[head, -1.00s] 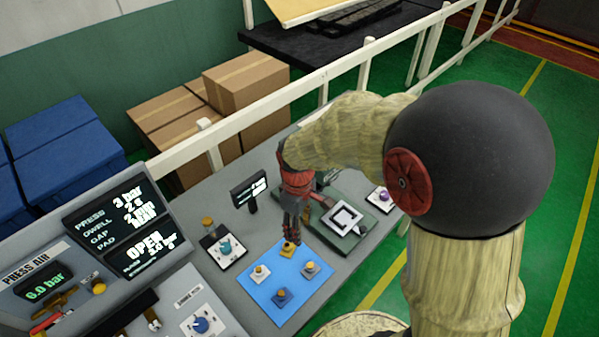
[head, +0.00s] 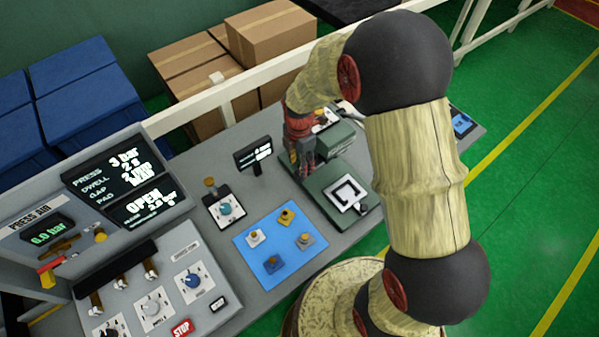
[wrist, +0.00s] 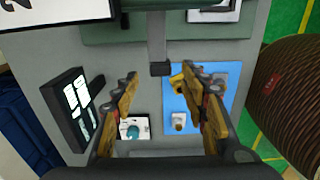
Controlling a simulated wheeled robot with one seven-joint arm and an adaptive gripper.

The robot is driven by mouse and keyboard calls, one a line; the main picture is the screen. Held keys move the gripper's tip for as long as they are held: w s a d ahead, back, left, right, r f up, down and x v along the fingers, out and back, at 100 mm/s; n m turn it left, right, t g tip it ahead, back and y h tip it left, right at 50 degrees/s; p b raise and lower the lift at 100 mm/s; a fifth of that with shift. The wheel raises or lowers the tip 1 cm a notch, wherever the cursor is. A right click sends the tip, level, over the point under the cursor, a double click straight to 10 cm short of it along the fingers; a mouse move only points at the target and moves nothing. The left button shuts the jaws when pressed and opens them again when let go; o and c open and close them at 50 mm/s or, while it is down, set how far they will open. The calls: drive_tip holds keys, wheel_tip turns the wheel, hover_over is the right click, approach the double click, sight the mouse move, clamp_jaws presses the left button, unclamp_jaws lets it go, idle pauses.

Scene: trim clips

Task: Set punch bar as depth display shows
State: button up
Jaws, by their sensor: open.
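The small display (head: 254,154) stands on a post on the grey bench; its white text is too small to read. It also shows in the wrist view (wrist: 77,108), at the left. In the wrist view a grey bar with a dark end block (wrist: 160,68) reaches down between my fingertips; I cannot tell for sure that it is the punch bar. My gripper (wrist: 160,75) is open, its fingers on either side of that block with nothing clearly held.
A blue mat (head: 265,228) with several small knobbed blocks lies in front of the press base. A teal-knob box (head: 224,209) stands left of it. The large screen (head: 125,180) reads 3 bar and OPEN. A white rail (head: 190,113) runs behind the bench.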

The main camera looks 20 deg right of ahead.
wheel_tip(320, 180, down, 6)
drive_tip(key=shift+r, duration=0.1)
drive_tip(key=shift+c, duration=1.3)
clamp_jaws()
